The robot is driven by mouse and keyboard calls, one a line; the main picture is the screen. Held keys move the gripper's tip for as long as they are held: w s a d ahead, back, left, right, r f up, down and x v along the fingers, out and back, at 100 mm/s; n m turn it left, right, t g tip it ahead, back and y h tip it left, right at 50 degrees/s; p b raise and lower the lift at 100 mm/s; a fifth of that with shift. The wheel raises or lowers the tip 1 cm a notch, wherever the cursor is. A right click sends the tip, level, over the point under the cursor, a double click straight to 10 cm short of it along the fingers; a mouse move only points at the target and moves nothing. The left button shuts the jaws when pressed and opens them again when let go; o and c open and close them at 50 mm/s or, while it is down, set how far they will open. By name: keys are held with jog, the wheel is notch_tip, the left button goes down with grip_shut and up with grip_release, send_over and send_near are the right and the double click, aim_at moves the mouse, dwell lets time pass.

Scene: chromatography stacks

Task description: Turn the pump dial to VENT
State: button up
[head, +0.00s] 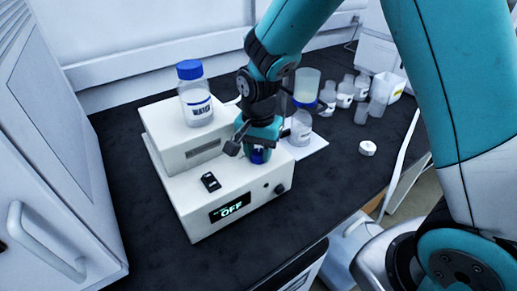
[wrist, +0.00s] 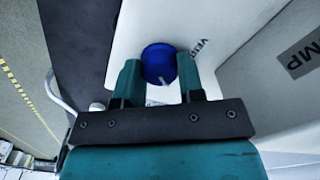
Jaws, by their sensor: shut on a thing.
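The pump (head: 228,185) is a white stepped box on the dark bench. Its front display (head: 231,207) reads OFF. The blue dial (head: 259,156) sits on the pump's lower top face, toward the right, partly hidden by my gripper in the head view. In the wrist view the blue dial (wrist: 159,64) has a pale pointer mark at its lower edge, and part of a printed label, seemingly VENT, shows beside it. My gripper (wrist: 159,80) is shut on the dial, with one teal finger on each side. In the head view my gripper (head: 262,145) points down at the dial.
A blue-capped WATER bottle (head: 196,98) stands on the pump's upper step. A black switch (head: 211,181) is on the lower top. Several bottles (head: 345,92) and a loose white cap (head: 367,148) stand right of my arm. Clear bench lies in front.

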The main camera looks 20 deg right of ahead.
aim_at(259, 152)
jog(key=n+p, duration=0.1)
jog(key=n, duration=0.3)
jog(key=shift+r, duration=0.1)
jog(key=n+p, duration=0.1)
jog(key=n, duration=0.4)
jog(key=shift+p, duration=0.3)
jog(key=n+p, duration=0.1)
jog(key=n, duration=0.3)
jog(key=shift+n+p, duration=0.3)
jog(key=shift+n, duration=1.9)
jog(key=o, duration=0.9)
notch_tip(259, 152, up, 17)
jog(key=shift+d+r, duration=0.1)
jog(key=shift+r, duration=0.05)
